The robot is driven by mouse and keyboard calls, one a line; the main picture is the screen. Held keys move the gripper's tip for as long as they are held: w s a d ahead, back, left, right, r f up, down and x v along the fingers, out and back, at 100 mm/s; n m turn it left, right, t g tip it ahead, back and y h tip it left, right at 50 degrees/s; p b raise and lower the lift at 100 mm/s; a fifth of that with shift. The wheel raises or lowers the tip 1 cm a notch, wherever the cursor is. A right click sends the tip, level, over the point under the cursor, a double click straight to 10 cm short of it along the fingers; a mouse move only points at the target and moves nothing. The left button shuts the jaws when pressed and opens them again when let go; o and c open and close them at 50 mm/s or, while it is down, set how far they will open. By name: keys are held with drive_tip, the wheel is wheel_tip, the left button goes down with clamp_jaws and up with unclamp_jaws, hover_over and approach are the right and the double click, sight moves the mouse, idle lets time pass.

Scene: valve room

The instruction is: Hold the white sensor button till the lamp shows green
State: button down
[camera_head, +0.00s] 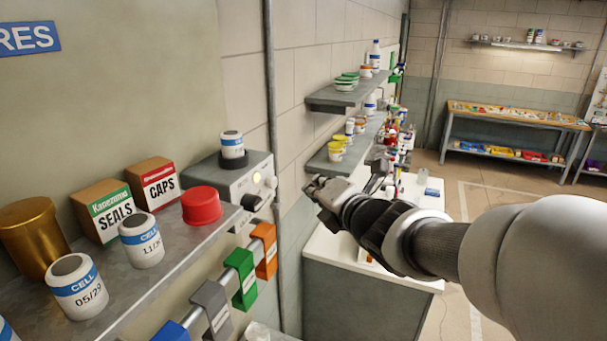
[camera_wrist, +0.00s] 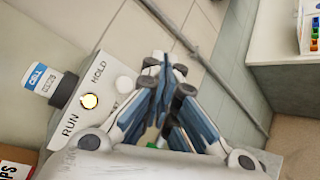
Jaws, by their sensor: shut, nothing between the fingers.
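The grey sensor box (camera_head: 232,178) stands at the end of the shelf. My gripper (camera_head: 313,189) is shut and empty, right of the box with a visible gap to the button. In the wrist view its closed fingertips (camera_wrist: 164,64) lie past the button; the fingers hide part of the panel.
A red cap (camera_head: 201,206), boxes and cells crowd the shelf. Coloured hooks (camera_head: 243,276) hang below. A vertical pipe (camera_head: 272,110) runs behind; a white-topped cabinet (camera_head: 325,246) stands right.

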sight(271, 183)
drive_tip(key=shift+w+a+b, duration=0.3)
drive_tip(key=shift+a+b, duration=0.15)
drive_tip(key=shift+a, duration=0.3)
drive_tip(key=shift+w+a+b, duration=0.25)
drive_tip(key=shift+a+b, duration=0.15)
drive_tip(key=shift+a, duration=0.4)
drive_tip(key=shift+w+a+b, duration=0.3)
drive_tip(key=shift+a+b, duration=0.15)
drive_tip(key=shift+a, duration=0.3)
drive_tip(key=shift+a, duration=0.1)
drive_tip(key=shift+w+a+b, duration=0.15)
drive_tip(key=shift+a+b, duration=0.15)
drive_tip(key=shift+b, duration=0.2)
drive_tip(key=shift+w+a+b, duration=0.15)
drive_tip(key=shift+a+b, duration=0.3)
drive_tip(key=shift+d, duration=0.1)
idle(1.5)
drive_tip(key=shift+s+d+p, duration=0.3)
drive_tip(key=shift+d+p, duration=0.15)
drive_tip(key=shift+d, duration=0.35)
